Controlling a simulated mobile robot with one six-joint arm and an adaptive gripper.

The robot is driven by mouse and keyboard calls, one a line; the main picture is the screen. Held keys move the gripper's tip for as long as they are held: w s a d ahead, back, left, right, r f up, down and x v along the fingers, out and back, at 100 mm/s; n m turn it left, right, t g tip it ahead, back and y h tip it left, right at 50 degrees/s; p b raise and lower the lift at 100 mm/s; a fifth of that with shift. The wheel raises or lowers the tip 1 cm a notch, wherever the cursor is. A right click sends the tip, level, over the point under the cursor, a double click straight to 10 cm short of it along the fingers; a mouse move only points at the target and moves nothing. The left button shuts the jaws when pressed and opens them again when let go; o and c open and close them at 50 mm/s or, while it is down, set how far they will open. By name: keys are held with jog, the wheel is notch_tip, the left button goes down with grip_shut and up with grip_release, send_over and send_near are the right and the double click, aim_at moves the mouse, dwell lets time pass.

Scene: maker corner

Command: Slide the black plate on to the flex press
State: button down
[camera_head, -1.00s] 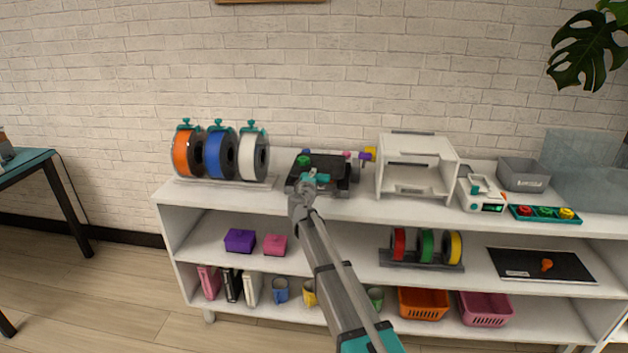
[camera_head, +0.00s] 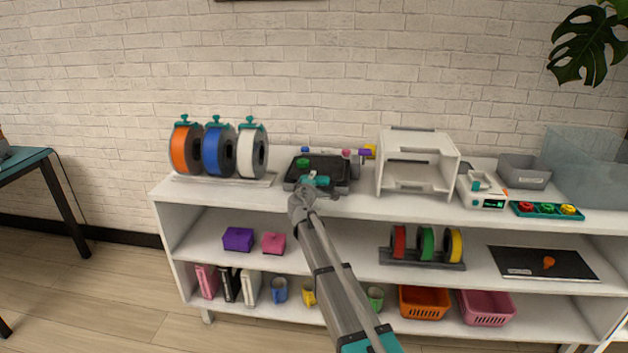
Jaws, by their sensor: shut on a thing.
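The black plate (camera_head: 328,168) is on the top shelf, lying about level over the dark grey flex press (camera_head: 338,187). Coloured knobs, blue, green and pink, show around the press. My gripper (camera_head: 316,181) is at the plate's front edge and is shut on it; the teal fingers hide the grip itself. I cannot tell whether the plate is fully seated or rests slightly above the bed.
Orange, blue and white spools (camera_head: 217,152) stand left of the press. A white open-fronted housing (camera_head: 416,163) stands close on its right. A dark sheet with an orange print (camera_head: 543,263) lies on the middle shelf. The brick wall is behind.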

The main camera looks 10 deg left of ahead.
grip_release()
dwell(0.7)
jog(key=shift+f+b, duration=0.6)
jog(key=shift+b, duration=0.05)
dwell(0.3)
jog(key=shift+s+a, duration=0.1)
jog(key=shift+s, duration=3.65)
dwell(0.4)
jog(key=shift+s, duration=0.15)
dwell(0.4)
